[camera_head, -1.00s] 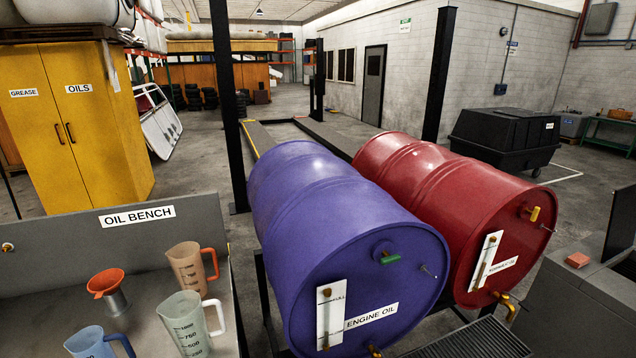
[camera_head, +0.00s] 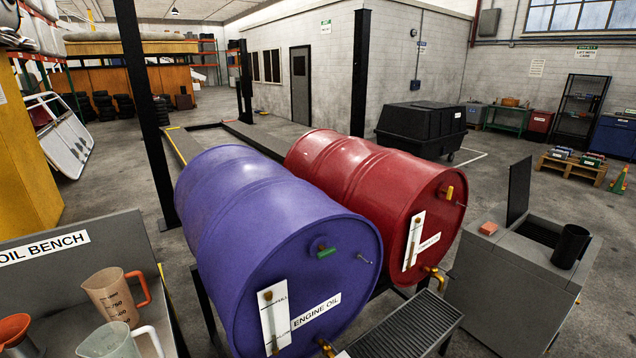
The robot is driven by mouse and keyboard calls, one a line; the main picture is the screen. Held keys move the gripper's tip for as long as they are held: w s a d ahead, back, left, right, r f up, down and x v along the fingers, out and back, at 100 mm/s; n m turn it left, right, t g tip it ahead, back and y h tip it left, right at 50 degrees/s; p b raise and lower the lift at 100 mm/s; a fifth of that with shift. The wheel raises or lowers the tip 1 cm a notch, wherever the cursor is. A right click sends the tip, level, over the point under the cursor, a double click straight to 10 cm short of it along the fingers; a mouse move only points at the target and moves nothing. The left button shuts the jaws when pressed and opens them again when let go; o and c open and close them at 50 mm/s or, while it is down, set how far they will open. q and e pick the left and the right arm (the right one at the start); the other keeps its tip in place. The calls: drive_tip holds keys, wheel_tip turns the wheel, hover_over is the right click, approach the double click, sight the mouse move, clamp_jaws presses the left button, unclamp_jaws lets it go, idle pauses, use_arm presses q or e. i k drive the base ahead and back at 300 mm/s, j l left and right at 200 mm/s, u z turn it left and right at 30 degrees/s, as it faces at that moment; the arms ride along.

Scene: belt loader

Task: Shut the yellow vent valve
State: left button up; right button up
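The yellow vent valve (camera_head: 450,193) is a small handle near the top of the red drum's front face. The red drum (camera_head: 345,165) lies on its side on a stand, right of the purple drum (camera_head: 250,205) labelled engine oil. The purple drum has a green vent handle (camera_head: 326,252) on its face. The yellow handle looks roughly upright; its exact angle is too small to tell. A brass tap (camera_head: 435,275) sits low on the red drum. Neither of my grippers is in view.
The oil bench (camera_head: 60,270) with jugs (camera_head: 112,297) is at the left. A grated drip tray (camera_head: 415,325) lies below the drums. A grey box (camera_head: 520,290) with a raised lid and a black cup (camera_head: 571,246) stands at the right. Open floor lies behind it.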

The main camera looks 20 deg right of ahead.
sight(449, 192)
drive_tip(key=z, duration=1.4)
drive_tip(key=i+l+u, duration=0.15)
drive_tip(key=u, duration=0.25)
drive_tip(key=i+l+u, duration=0.15)
drive_tip(key=u, duration=0.2)
drive_tip(key=i+l+u, duration=0.15)
drive_tip(key=l+u, duration=0.25)
drive_tip(key=j, duration=0.1)
